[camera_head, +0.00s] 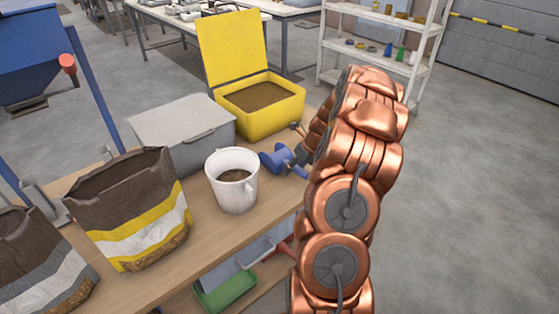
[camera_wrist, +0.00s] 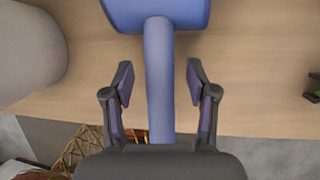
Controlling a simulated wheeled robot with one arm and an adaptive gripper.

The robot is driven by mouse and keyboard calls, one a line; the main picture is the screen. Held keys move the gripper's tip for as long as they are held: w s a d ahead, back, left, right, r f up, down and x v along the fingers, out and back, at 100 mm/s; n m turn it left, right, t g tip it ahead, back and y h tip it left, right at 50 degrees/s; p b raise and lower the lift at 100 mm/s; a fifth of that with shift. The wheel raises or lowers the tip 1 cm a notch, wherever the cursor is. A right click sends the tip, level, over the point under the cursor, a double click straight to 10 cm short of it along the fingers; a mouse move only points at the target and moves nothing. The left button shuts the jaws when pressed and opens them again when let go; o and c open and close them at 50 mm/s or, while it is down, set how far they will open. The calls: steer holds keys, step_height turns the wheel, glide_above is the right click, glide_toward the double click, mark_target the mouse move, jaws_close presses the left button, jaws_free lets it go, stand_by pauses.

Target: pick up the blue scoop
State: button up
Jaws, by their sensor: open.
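The blue scoop (camera_head: 275,158) lies on the wooden table (camera_head: 215,240), right of the white bucket (camera_head: 232,192). In the wrist view the scoop's handle (camera_wrist: 159,75) runs lengthwise between the two fingers of my gripper (camera_wrist: 160,90), with the scoop's bowl (camera_wrist: 155,12) ahead at the top. The fingers stand apart on either side of the handle, with a gap on both sides. In the head view my gripper (camera_head: 302,152) is at the handle end, partly hidden by my copper arm.
A yellow open bin (camera_head: 262,118) of pellets and a lidded grey bin (camera_head: 185,135) stand behind. Two bags, one with a yellow stripe (camera_head: 140,228), stand at left. A green tray (camera_head: 225,290) is below the tabletop. The floor at right is clear.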

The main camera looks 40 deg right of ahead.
steer(key=shift+w+f, duration=0.1)
steer(key=shift+f, duration=0.1)
jaws_close()
stand_by(0.4)
